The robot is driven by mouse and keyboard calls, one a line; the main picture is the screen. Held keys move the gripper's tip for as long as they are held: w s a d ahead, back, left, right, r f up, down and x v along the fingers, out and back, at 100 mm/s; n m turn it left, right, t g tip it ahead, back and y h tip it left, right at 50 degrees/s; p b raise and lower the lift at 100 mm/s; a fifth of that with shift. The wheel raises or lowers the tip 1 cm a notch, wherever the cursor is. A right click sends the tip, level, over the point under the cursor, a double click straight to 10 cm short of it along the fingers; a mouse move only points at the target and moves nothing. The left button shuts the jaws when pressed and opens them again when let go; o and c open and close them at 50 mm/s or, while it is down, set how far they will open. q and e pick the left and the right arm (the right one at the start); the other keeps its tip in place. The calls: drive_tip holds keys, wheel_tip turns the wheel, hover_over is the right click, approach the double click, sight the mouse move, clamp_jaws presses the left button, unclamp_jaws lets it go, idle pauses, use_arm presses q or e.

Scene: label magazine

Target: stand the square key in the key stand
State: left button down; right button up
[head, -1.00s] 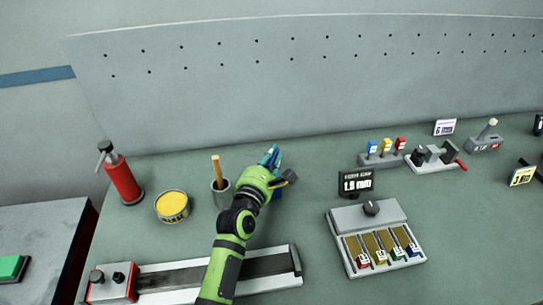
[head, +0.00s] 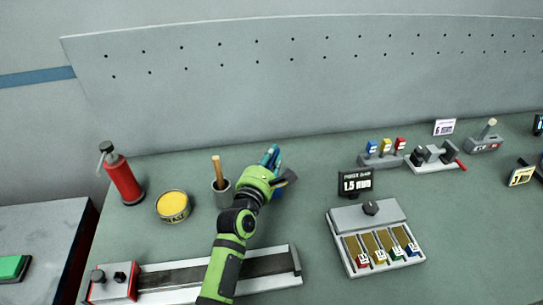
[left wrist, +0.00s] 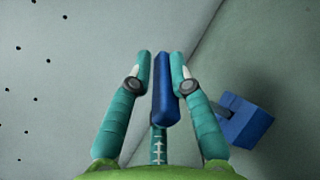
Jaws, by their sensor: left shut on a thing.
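My left gripper (head: 275,155) is over the table, left of centre in the head view. In the left wrist view its teal fingers (left wrist: 162,66) are shut on a blue bar (left wrist: 163,92), which appears to be the handle of the square key. The rest of the key is hidden. A blue block with a grey part (left wrist: 245,122), probably the key stand, is to the right of the fingers and apart from the blue bar. In the head view, only a bit of the blue block (head: 278,193) shows beside the gripper. My right gripper is not in view.
A grey cup with a wooden handle (head: 221,190), a yellow tin (head: 173,205) and a red bottle (head: 122,178) stand left of my gripper. A grey rail device (head: 205,272) lies in front. A display (head: 355,184) and a slotted tray (head: 376,242) stand to the right.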

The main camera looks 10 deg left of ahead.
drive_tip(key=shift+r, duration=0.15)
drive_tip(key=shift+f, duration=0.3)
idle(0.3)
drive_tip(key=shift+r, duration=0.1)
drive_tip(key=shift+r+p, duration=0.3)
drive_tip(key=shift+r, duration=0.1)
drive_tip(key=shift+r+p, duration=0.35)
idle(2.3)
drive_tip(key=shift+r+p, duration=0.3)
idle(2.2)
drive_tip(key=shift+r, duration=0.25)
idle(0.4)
